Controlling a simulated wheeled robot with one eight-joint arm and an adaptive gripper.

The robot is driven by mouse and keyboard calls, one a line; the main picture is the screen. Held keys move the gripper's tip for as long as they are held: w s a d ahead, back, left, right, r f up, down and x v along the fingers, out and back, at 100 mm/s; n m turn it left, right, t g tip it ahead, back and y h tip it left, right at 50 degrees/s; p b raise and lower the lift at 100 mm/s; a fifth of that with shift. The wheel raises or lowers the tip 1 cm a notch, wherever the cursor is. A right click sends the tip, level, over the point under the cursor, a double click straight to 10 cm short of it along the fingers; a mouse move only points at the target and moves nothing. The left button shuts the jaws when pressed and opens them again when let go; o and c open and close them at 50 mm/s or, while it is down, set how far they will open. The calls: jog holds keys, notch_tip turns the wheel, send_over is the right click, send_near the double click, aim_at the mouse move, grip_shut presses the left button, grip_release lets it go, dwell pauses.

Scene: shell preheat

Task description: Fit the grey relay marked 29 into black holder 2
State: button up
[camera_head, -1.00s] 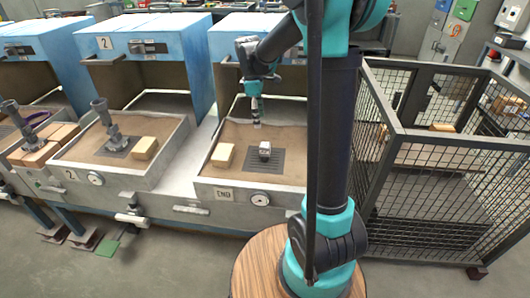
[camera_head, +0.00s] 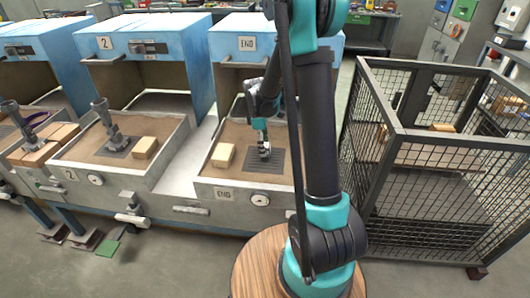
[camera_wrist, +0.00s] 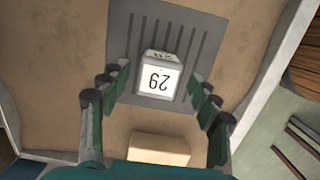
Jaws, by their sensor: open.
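The grey relay marked 29 (camera_wrist: 158,77) rests on a dark ribbed plate (camera_wrist: 198,60) in the sand-coloured tray labelled END. Its white label shows upside down in the wrist view. My gripper (camera_head: 263,147) is directly above the relay, pointing down, with open fingers on either side of it in the wrist view. In the head view the gripper mostly hides the relay. The tray labelled 2 (camera_head: 70,174) holds a grey upright device (camera_head: 107,123) on a dark plate. I cannot tell which part is black holder 2.
A tan block (camera_head: 223,155) lies left of the ribbed plate, and another (camera_head: 145,147) lies in tray 2. Blue hoods (camera_head: 135,45) stand behind the trays. A wire-mesh cage (camera_head: 430,190) stands to the right. Tray walls edge the working area.

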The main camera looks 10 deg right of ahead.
jog(key=f, duration=0.3)
jog(key=shift+d+f, duration=0.1)
jog(key=shift+d, duration=0.15)
grip_shut()
